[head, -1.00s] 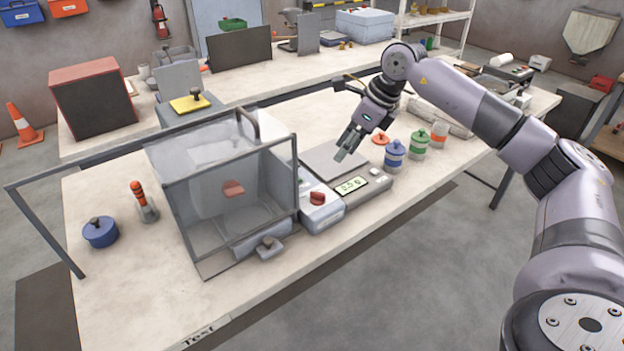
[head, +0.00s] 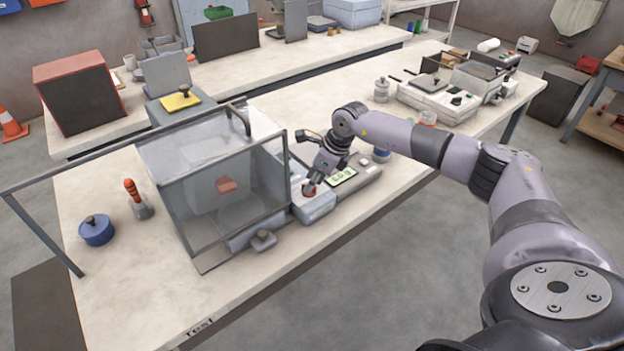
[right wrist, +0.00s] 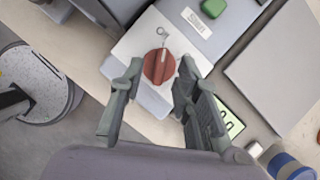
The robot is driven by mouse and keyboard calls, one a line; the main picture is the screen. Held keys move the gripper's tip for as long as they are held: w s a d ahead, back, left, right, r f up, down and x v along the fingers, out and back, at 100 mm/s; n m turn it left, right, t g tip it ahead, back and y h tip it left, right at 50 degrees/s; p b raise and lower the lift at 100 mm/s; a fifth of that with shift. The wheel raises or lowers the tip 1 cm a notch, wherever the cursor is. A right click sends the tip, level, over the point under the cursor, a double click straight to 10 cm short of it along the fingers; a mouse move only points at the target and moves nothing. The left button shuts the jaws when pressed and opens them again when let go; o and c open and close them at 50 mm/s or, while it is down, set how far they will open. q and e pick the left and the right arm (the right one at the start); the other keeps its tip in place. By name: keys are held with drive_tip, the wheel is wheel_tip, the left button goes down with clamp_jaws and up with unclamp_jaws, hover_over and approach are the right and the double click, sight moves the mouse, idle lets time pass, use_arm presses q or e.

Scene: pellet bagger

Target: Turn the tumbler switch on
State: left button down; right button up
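A red rotary knob (head: 307,192) sits on the sloped front of a grey-white control box (head: 316,208), right of the clear-walled enclosure. In the right wrist view the red knob (right wrist: 159,66) has a pale pointer line directed up toward a small ring mark. A green button (right wrist: 213,8) and a small label (right wrist: 195,20) are above it. My right gripper (right wrist: 161,72) is open, its fingertips on either side of the knob in the picture. I cannot tell whether they touch it. In the head view the right gripper (head: 313,184) partly hides the knob. My left gripper is not in view.
The transparent enclosure (head: 225,205) with a dark handle stands close left of the box. A scale with a lit display (head: 341,178) adjoins on the right. A blue-banded container (head: 381,154) stands behind my right arm. The table's front left (head: 130,285) is clear.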

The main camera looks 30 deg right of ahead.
drive_tip(key=shift+w+a+f, duration=0.15)
drive_tip(key=shift+w+f, duration=0.05)
drive_tip(key=shift+f, duration=0.4)
drive_tip(key=shift+c, duration=0.6)
clamp_jaws()
